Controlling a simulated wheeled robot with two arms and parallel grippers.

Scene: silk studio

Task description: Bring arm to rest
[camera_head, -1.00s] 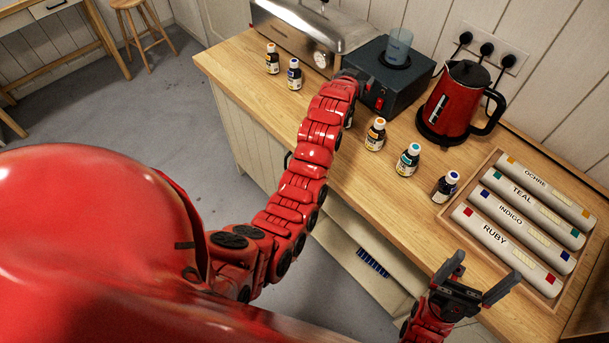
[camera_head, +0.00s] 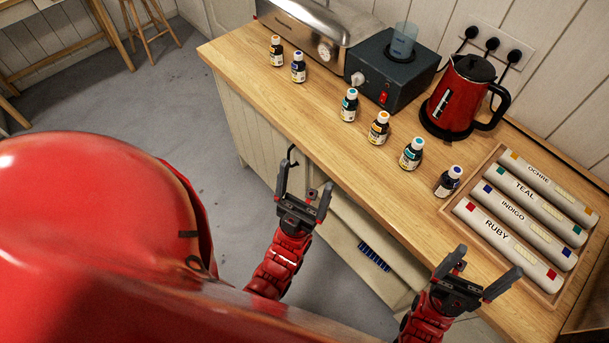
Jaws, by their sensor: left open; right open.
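My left gripper (camera_head: 303,187) is open and empty. It shows in front of the counter's front edge, over the cabinet side, clear of the bottles. My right gripper (camera_head: 474,268) is open and empty near the counter's front edge, below the tray of rolls in the picture. Both of my red arms come up from the bottom of the view. Neither gripper touches anything that I can see.
The wooden counter (camera_head: 330,130) holds several small dye bottles, such as a teal-capped one (camera_head: 349,105). A drawer below is open.

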